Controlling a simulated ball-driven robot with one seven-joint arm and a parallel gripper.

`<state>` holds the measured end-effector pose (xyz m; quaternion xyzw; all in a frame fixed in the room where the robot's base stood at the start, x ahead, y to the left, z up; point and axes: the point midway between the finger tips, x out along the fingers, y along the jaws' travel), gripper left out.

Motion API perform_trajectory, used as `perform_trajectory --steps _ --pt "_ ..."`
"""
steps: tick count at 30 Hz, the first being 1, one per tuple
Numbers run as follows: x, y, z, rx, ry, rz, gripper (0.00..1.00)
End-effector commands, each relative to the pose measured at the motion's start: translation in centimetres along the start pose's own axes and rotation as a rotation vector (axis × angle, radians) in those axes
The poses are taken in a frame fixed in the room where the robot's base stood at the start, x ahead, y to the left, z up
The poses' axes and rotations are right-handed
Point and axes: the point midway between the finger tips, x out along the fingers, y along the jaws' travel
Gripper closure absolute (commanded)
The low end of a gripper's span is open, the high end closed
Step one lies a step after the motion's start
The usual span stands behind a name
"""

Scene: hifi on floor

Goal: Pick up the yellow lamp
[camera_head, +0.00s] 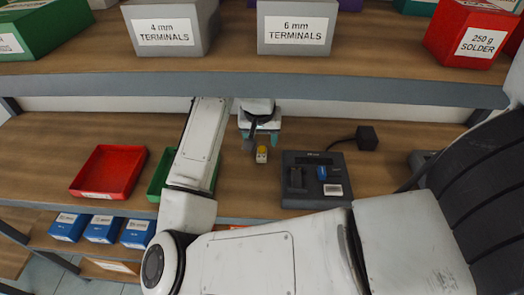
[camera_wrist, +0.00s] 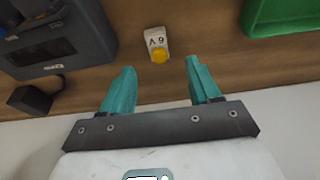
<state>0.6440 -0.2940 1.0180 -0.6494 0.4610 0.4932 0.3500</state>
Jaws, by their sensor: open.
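The yellow lamp (camera_head: 261,151) is a small piece with a yellow top and a white base, lying on the middle wooden shelf. In the wrist view its yellow dome (camera_wrist: 159,56) and white base marked "6 V" (camera_wrist: 155,40) show between and beyond my fingertips. My gripper (camera_head: 262,140) is at the lamp's far side, close to it. Its two teal fingers (camera_wrist: 157,72) are spread apart with nothing between them. I cannot tell how high the fingers are above the shelf.
A dark charger-like device (camera_head: 317,193) with a black plug (camera_head: 367,137) stands right of the lamp. A red tray (camera_head: 109,171) and a green tray (camera_head: 156,176) lie left. The upper shelf edge (camera_head: 260,90) with labelled bins overhangs the space. Bare wood surrounds the lamp.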

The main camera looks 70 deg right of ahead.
Motion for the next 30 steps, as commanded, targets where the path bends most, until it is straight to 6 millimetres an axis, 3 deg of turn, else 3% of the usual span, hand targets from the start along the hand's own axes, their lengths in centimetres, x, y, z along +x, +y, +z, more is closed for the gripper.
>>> perform_trajectory --steps 15,23,30 --pt "6.0 0.3 0.5 0.0 -0.002 0.001 0.38" --pt "6.5 0.3 0.6 0.001 -0.001 0.0 0.38" --pt "6.5 0.3 0.5 0.001 -0.001 0.0 0.58"
